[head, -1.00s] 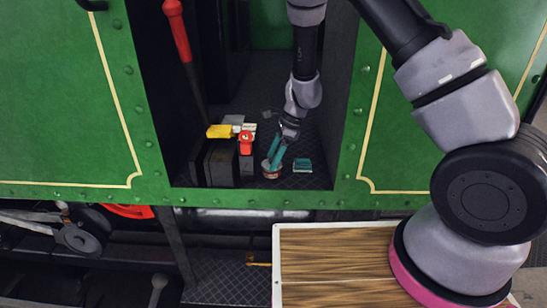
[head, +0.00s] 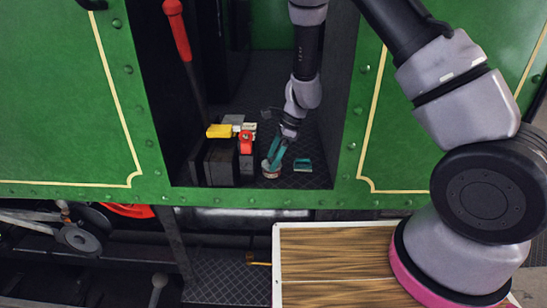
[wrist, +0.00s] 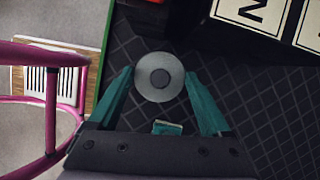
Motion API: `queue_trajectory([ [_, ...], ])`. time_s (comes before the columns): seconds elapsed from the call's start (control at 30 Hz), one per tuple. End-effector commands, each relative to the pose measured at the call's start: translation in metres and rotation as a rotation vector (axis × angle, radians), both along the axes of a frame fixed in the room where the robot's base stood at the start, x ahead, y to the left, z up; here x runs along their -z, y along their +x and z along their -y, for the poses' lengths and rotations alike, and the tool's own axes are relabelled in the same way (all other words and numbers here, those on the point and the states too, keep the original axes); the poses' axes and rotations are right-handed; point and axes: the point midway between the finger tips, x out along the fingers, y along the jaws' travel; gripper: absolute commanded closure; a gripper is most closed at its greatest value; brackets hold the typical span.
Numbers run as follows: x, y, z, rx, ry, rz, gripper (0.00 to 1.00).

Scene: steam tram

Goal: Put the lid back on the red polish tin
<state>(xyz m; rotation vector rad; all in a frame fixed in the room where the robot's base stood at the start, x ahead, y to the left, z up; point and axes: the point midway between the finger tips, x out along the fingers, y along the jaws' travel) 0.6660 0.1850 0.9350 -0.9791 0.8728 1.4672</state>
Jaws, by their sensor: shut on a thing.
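My gripper (head: 272,166) points down into the green tram's doorway, its teal fingers at a small round tin (head: 271,174) on the dark floor. The tin's side looks reddish and pale. In the wrist view, my gripper (wrist: 161,78) has one finger on each side of a silver round lid (wrist: 160,77) with a dark centre, and is shut on it. The lid hides whatever is beneath it in that view. In the head view the fingers reach the tin's top, and I cannot tell whether the lid is seated or just above it.
A small teal item (head: 303,165) lies right of the tin; it also shows in the wrist view (wrist: 167,128). Left are dark blocks (head: 221,163), a yellow item (head: 219,131) and a red item (head: 246,143). A red-handled lever (head: 176,30) stands further left. The doorway sill is close in front.

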Motion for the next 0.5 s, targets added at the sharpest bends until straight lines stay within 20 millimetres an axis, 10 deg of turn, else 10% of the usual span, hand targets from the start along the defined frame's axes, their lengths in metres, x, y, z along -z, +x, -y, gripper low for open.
queue_trajectory([
  [0.47,0.0006,-0.0003,-0.0001,0.000,0.000,0.000,0.68],
  [0.5,0.0006,-0.0003,-0.0001,0.000,0.000,0.000,0.10],
])
